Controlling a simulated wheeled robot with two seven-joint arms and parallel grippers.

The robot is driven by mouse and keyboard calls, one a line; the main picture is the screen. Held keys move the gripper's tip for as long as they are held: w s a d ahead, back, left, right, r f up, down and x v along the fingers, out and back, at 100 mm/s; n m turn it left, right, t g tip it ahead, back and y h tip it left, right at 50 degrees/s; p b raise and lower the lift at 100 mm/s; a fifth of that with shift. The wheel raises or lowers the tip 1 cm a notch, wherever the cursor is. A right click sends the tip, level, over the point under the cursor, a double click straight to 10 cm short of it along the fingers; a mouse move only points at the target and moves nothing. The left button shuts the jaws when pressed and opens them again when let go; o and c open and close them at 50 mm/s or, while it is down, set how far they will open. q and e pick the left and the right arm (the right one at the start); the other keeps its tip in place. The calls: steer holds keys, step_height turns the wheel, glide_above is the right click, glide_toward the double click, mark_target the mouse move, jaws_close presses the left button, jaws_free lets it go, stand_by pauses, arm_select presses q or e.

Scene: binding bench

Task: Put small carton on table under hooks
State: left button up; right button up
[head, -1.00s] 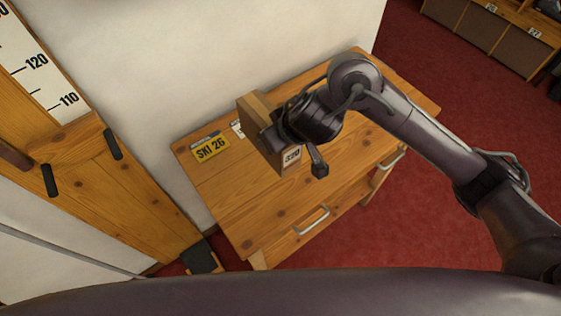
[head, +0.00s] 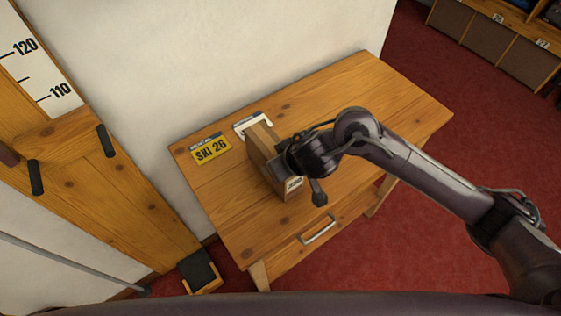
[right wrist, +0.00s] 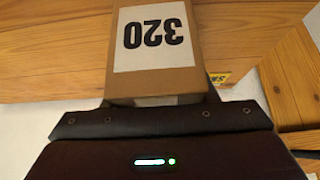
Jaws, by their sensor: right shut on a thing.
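The small carton (head: 264,146) is a brown box at the middle-left of the wooden table (head: 350,95). My right gripper (head: 281,168) is shut on it from the right side. In the right wrist view the carton (right wrist: 155,79) shows a white label reading 320, upside down, between the fingers of my right gripper (right wrist: 158,103). I cannot tell whether the carton's bottom touches the tabletop. Dark hooks (head: 105,141) stick out of the wooden board at the left, with another hook (head: 36,177) lower down. My left gripper is not in view.
A yellow SKI 26 card (head: 211,151) and a white card (head: 252,124) lie on the table near the wall. The table's right part is bare. A drawer handle (head: 318,230) is on the front. Shelves (head: 490,40) stand at the far right on red carpet.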

steer(key=shift+f, duration=0.1)
steer(key=o, duration=1.1)
steer(key=shift+s+r, duration=0.1)
steer(key=shift+r, duration=0.3)
steer(key=p+v, duration=0.5)
steer(key=v, duration=0.6)
steer(key=shift+s+d+r+p, duration=0.15)
steer(key=shift+s+d+p, duration=0.05)
steer(key=shift+p, duration=0.1)
